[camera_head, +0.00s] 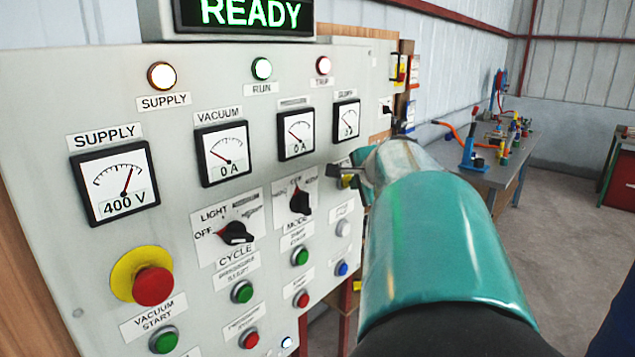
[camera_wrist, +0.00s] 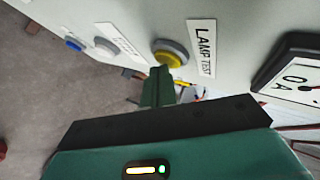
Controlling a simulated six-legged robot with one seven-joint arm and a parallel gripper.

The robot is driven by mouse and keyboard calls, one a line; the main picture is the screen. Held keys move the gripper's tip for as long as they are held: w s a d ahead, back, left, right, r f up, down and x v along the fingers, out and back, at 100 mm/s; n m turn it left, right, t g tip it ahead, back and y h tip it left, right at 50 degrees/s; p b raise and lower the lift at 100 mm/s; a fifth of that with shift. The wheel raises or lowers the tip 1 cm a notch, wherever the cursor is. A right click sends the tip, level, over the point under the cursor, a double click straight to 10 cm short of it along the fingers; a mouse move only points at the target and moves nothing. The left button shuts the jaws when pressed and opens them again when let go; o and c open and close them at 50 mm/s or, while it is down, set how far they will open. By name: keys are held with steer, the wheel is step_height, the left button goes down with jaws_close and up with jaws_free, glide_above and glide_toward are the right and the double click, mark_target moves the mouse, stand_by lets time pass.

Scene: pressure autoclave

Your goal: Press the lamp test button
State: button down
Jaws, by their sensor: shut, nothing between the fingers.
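The lamp test button (camera_wrist: 172,56) is round and yellow with a grey collar, beside its "LAMP TEST" label (camera_wrist: 202,48) in the wrist view. A small yellow part of it shows in the head view (camera_head: 347,183), mostly hidden by my arm's end. My gripper (camera_wrist: 158,72) is shut and empty, its green fingers in line with the button. The fingertips overlap the button's near edge in the wrist view; I cannot tell whether they touch it. In the head view my gripper (camera_head: 360,162) is close to the panel's right part.
The grey control panel (camera_head: 185,115) carries gauges, rotary switches, coloured buttons and a red emergency stop (camera_head: 154,286). A white button (camera_wrist: 105,46) and a blue button (camera_wrist: 73,45) are near the lamp test button. A workbench (camera_head: 500,175) stands behind, right; the floor beyond is open.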

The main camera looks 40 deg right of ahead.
steer(key=shift+s, duration=0.75)
steer(key=s, duration=0.5)
steer(key=shift+d, duration=0.25)
stand_by(0.5)
